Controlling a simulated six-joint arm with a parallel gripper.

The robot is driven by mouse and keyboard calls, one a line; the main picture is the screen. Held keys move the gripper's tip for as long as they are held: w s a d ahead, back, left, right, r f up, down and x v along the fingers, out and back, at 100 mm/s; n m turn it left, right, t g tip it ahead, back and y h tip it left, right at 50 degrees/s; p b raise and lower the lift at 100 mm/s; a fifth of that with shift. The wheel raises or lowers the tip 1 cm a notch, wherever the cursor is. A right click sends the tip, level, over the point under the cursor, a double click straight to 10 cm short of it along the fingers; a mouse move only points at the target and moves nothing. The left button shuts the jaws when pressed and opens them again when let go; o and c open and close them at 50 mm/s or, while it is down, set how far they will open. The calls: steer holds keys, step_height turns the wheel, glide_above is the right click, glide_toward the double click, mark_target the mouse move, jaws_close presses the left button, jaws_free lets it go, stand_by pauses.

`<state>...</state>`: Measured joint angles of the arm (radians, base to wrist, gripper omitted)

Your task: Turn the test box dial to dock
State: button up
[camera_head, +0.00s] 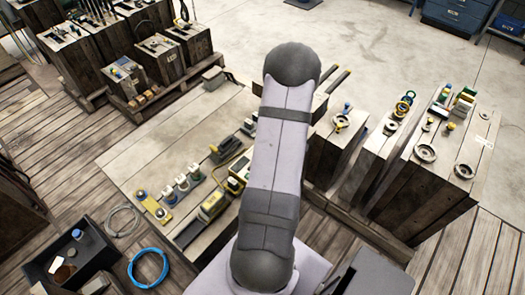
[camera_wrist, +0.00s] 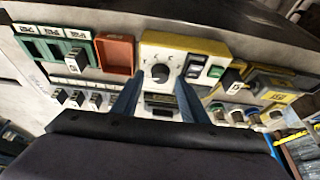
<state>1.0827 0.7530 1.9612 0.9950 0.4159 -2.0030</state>
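In the wrist view the test box (camera_wrist: 185,48) has a yellow frame and a pale face. Its round dark dial (camera_wrist: 160,73) sits at the lower middle of that face, with small marks around it that are too small to read. A light pointer line on the dial points roughly up. My gripper (camera_wrist: 155,88) is open, its two bluish fingers apart below and to either side of the dial. Nothing shows between the fingertips but the box front. I cannot tell whether they touch it. In the head view my arm hides the gripper, and I cannot make out the dial.
The head view shows a crowded bench (camera_head: 130,165), a blue cable coil (camera_head: 148,268) and wooden blocks (camera_head: 425,190) with fittings.

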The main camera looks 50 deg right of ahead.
steer(key=shift+w+f, duration=0.1)
steer(key=shift+f, duration=0.15)
jaws_close()
steer(key=shift+f+b, duration=0.15)
steer(key=shift+b, duration=0.35)
